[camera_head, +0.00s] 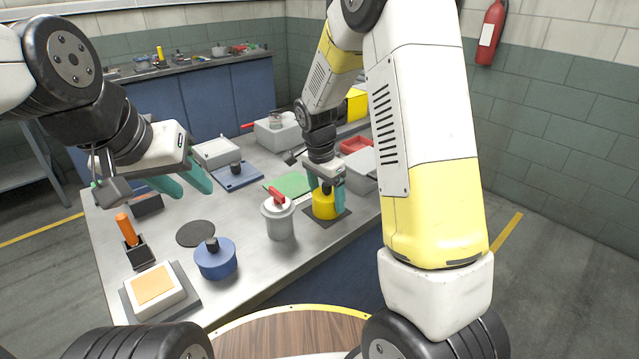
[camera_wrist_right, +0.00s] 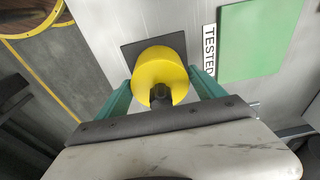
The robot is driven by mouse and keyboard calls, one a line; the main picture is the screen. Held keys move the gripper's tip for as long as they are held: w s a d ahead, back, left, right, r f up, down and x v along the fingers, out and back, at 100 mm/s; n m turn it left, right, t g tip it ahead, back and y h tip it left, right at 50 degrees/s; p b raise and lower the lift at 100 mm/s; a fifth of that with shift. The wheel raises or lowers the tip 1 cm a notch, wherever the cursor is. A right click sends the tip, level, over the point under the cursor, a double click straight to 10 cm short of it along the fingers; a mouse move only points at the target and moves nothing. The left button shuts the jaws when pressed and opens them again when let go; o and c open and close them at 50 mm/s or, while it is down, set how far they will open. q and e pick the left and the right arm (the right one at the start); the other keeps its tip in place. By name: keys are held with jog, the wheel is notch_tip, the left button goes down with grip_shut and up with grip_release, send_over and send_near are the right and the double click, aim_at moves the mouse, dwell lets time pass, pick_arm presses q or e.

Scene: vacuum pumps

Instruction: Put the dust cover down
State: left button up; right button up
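The yellow round cover (camera_head: 324,206) with a black knob, which I take for the dust cover, appears to rest upright on a dark square mat (camera_head: 343,213). My right gripper (camera_head: 326,190) is above it, pointing down. In the right wrist view, the yellow cover (camera_wrist_right: 152,71) and its knob (camera_wrist_right: 160,95) lie between the spread teal fingers (camera_wrist_right: 160,80). The fingers are not closed on the knob, and a narrow gap seems to show beside the cover. My left gripper (camera_head: 185,183) is open and empty above the left of the table.
A grey canister with a red handle (camera_head: 279,218) stands just left of the yellow cover. A blue lidded pot (camera_head: 215,260), a dark disc (camera_head: 195,233) and an orange-topped block (camera_head: 155,288) are further left. A green mat (camera_wrist_right: 258,40) with a "TESTED" label is nearby.

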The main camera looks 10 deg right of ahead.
jog(key=shift+o, duration=0.9)
jog(key=r, duration=0.5)
jog(key=a+r, duration=0.1)
jog(key=r, duration=0.1)
jog(key=shift+s+r, duration=0.35)
jog(key=shift+r, duration=0.05)
grip_shut()
jog(key=shift+r, duration=0.1)
dwell(0.7)
notch_tip(320, 180, up, 12)
jog(key=s+a, duration=0.1)
jog(key=shift+a, duration=0.25)
dwell(0.9)
